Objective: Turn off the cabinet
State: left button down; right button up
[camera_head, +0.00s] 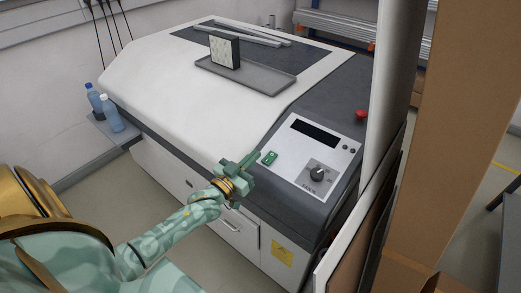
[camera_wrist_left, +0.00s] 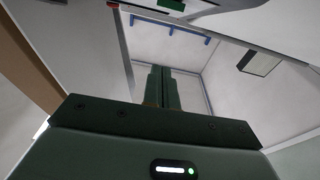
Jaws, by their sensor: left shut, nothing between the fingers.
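The cabinet (camera_head: 215,115) is a large white and dark grey machine in the head view. Its sloped front corner carries a light control panel (camera_head: 300,145) with a dark display, a black rotary knob (camera_head: 318,173) and a small green switch (camera_head: 269,158). A red mushroom button (camera_head: 361,115) stands farther back on the dark top. My left gripper (camera_head: 252,159) is shut and empty, its tips just left of the green switch; I cannot tell whether they touch. In the left wrist view the shut fingers (camera_wrist_left: 162,72) point away from the camera. My right gripper is not in view.
A grey tray (camera_head: 270,82) with an upright box (camera_head: 224,50) lies on the cabinet top. Blue bottles (camera_head: 110,110) stand at its left. A pillar (camera_head: 393,70) and brown panels (camera_head: 455,140) close off the right side. Open floor shows at lower left.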

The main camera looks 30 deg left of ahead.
pick_arm(q)
jog(key=s, duration=0.5)
jog(key=shift+a+r, duration=0.1)
jog(key=shift+a, duration=0.15)
jog(key=shift+w, duration=0.1)
